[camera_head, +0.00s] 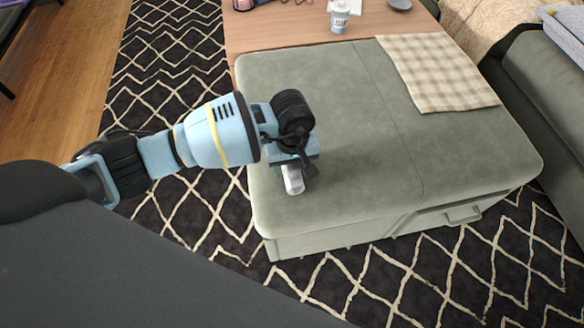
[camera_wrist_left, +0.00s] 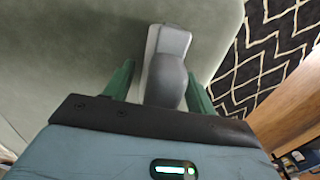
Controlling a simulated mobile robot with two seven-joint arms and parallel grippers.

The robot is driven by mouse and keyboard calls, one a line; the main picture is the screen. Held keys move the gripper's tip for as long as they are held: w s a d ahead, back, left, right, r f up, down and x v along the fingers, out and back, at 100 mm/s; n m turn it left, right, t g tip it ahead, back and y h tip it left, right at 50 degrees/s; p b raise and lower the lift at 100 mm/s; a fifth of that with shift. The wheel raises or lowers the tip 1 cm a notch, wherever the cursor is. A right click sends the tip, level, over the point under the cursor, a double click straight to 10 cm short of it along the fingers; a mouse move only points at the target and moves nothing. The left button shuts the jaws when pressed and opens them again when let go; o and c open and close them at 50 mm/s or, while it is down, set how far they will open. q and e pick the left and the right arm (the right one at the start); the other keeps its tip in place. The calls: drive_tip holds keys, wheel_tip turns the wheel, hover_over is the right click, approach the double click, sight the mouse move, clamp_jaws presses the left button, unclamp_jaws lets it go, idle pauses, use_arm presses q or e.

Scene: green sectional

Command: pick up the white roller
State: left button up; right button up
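The white roller (camera_head: 293,180) lies on the green ottoman (camera_head: 340,190) near its left front edge, partly hidden by my left gripper in the head view. In the left wrist view the roller (camera_wrist_left: 170,42) shows a pale body and a rounded dark grey part toward the palm. My left gripper (camera_wrist_left: 161,70) points down at it, one green finger on each side. The fingers look open, with a narrow gap at the left finger; contact at the right finger is hard to tell. My right gripper is in neither view.
A checkered cloth (camera_head: 436,70) lies on the ottoman's far right. A wooden table (camera_head: 280,28) behind holds a white cup (camera_head: 339,16) and a dark bowl (camera_head: 400,4). A sofa (camera_head: 545,85) stands at right. The ottoman's middle is clear.

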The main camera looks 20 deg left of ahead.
use_arm(q)
drive_tip(key=c, duration=0.9)
drive_tip(key=shift+r, duration=0.1)
drive_tip(key=shift+w+r, duration=0.1)
drive_tip(key=shift+r, duration=0.35)
drive_tip(key=r, duration=0.1)
drive_tip(key=r+p, duration=0.1)
drive_tip(key=shift+s+a+r, duration=0.15)
drive_tip(key=shift+s+r, duration=0.25)
drive_tip(key=s+a+p, duration=0.1)
drive_tip(key=s, duration=0.3)
drive_tip(key=s+a+p, duration=0.1)
drive_tip(key=s, duration=0.4)
drive_tip(key=s+a+r, duration=0.1)
drive_tip(key=s, duration=0.3)
drive_tip(key=shift+s+a+p, duration=0.2)
drive_tip(key=shift+s+p, duration=0.05)
drive_tip(key=shift+p, duration=0.15)
drive_tip(key=shift+s+a+r, duration=0.1)
drive_tip(key=shift+s+a, duration=0.05)
drive_tip(key=shift+s, duration=0.55)
